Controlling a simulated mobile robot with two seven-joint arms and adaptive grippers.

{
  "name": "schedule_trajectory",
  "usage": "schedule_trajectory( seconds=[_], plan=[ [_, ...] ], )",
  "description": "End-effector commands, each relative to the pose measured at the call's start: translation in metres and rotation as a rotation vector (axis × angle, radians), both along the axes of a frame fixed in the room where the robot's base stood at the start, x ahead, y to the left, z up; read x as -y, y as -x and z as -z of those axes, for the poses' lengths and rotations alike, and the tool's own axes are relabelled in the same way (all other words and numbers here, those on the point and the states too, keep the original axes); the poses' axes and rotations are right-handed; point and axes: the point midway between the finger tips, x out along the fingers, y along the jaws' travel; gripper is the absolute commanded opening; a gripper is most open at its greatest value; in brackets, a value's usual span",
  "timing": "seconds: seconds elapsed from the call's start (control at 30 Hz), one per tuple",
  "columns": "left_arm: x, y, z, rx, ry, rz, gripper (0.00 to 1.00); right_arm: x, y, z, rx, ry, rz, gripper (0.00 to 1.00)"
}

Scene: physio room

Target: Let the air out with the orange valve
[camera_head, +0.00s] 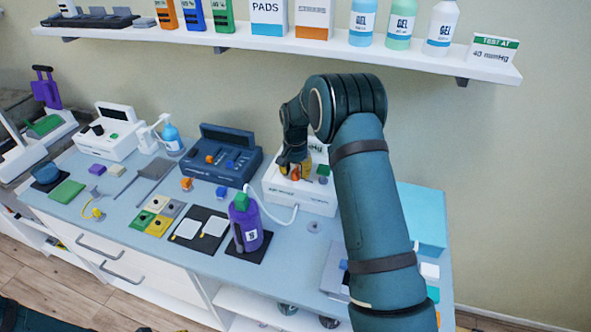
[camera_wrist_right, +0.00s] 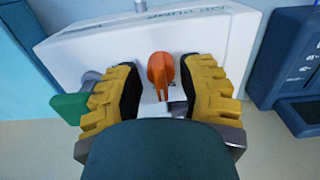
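The orange valve (camera_wrist_right: 160,70) is a small upright knob on the white pump box (camera_wrist_right: 95,45). The same white box (camera_head: 318,201) stands against the wall in the head view, its display partly hidden by my arm. My right gripper (camera_wrist_right: 160,86) has its yellow fingers on either side of the valve, with a narrow gap showing on each side. In the head view my right gripper (camera_head: 294,170) is over the box front, and the valve is hard to make out there. A green knob (camera_wrist_right: 70,107) is just outside one finger. My left gripper is not in view.
A purple cylinder (camera_head: 250,238) stands before the box, a pale hose running between them. A dark blue device (camera_head: 228,158) is close on the left. The shelf (camera_head: 400,58) above carries bottles and a card (camera_head: 493,48) reading "TEST AT 40 mmHg".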

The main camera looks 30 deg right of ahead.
Motion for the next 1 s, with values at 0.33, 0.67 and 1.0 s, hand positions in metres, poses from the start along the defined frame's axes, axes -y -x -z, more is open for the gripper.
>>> schedule_trajectory(
  seconds=[0.33, 0.67, 1.0],
  plan=[
    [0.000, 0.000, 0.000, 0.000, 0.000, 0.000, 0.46, 0.001, -0.001, -0.005, 0.006, 0.002, 0.001, 0.39],
    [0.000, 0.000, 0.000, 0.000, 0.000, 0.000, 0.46, 0.001, -0.002, -0.060, 0.009, 0.003, 0.001, 0.39],
    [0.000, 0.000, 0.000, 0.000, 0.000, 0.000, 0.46, 0.001, -0.002, -0.113, 0.006, 0.002, 0.001, 0.39]
  ],
)
